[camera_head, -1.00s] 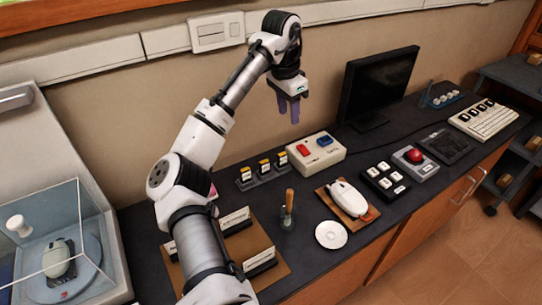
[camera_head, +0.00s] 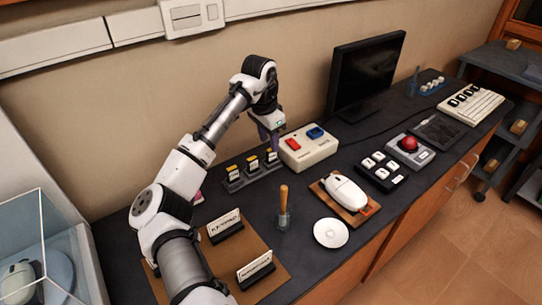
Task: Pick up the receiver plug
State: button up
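A cream box with red and blue buttons (camera_head: 308,152) stands close to the right of my gripper. In front are a wooden-handled tool (camera_head: 284,208), a white mouse on a brown pad (camera_head: 346,192), a white disc (camera_head: 331,232) and card holders (camera_head: 224,227). A monitor (camera_head: 363,73) stands behind.

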aim_at(271, 157)
jog(key=f, duration=0.1)
jog(key=f+p, duration=0.1)
jog(key=f, duration=0.3)
jog(key=shift+w+d+p, duration=0.1)
jog(key=shift+d+p, duration=0.2)
grip_shut()
